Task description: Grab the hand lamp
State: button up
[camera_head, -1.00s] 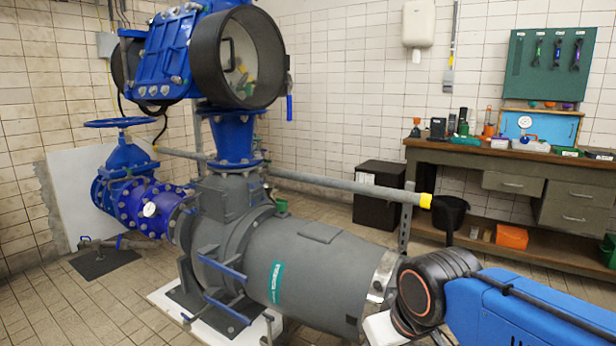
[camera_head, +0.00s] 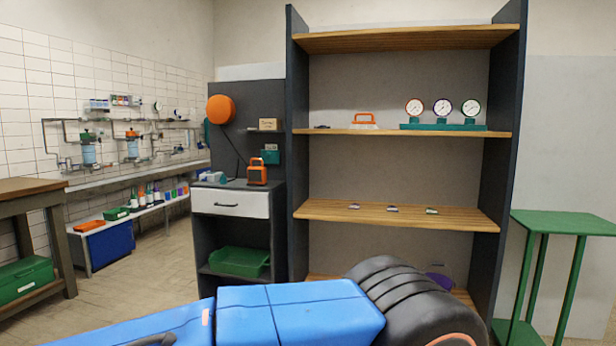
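An orange and dark object with a top handle, which looks like the hand lamp (camera_head: 257,174), stands upright on top of the small dark cabinet (camera_head: 232,240), against its back panel. Nothing of mine touches it. My blue arm with its black joint crosses the bottom of the view, in front of the cabinet and shelf. My gripper is out of view.
A tall shelf unit (camera_head: 504,160) holds gauges (camera_head: 442,106) and an orange-handled item (camera_head: 364,122). A green table (camera_head: 566,222) stands at right. A wooden bench (camera_head: 31,188) is at left. Open floor (camera_head: 160,262) lies between bench and cabinet.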

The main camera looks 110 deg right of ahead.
aim_at(257, 175)
jog(key=z, duration=3.15)
